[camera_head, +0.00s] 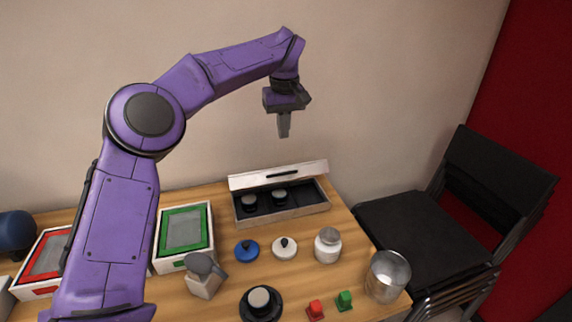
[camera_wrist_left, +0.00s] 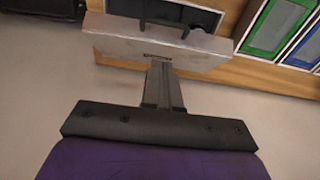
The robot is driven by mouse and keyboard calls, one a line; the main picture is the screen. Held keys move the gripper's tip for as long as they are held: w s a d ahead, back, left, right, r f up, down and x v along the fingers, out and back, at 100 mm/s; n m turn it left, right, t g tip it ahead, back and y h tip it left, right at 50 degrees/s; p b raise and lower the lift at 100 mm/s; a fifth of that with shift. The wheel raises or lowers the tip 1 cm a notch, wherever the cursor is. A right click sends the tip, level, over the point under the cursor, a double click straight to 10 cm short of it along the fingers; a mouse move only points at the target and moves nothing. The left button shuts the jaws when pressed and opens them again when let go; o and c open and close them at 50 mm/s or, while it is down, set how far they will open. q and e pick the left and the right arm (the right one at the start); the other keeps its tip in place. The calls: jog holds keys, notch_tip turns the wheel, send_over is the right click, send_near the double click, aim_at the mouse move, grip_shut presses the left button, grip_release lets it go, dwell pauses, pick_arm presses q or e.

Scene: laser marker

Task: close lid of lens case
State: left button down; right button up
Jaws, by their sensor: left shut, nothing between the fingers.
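The lens case (camera_head: 284,213) stands at the back of the wooden table in the head view, with dark lining and two round lens pieces inside. My right gripper is not in view.
A green-rimmed tray (camera_head: 208,245) and a red-rimmed tray (camera_head: 25,275) are at the left. Blue (camera_head: 246,250) and white (camera_head: 285,248) lidded pieces, a jar (camera_head: 328,246) and a glass beaker (camera_head: 387,276) stand in front. Black chairs (camera_head: 410,230) are at the right.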

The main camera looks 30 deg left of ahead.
pick_arm(q)
send_over(278, 175)
jog(key=w, duration=0.4)
jog(key=f, duration=0.6)
jog(key=shift+s+a+f, duration=0.1)
jog(key=shift+s+a, duration=0.05)
jog(key=shift+a, duration=0.2)
jog(key=shift+s+d+f+b, duration=0.1)
jog(key=shift+s+d+f, duration=0.15)
jog(key=shift+f, duration=0.25)
jog(key=shift+s+d+f+b, duration=0.15)
jog(key=shift+d+f, duration=0.1)
jog(key=shift+f, duration=0.3)
jog(key=shift+s+d+f+b, duration=0.1)
jog(key=shift+s+d+f, duration=0.15)
jog(key=shift+f, duration=0.25)
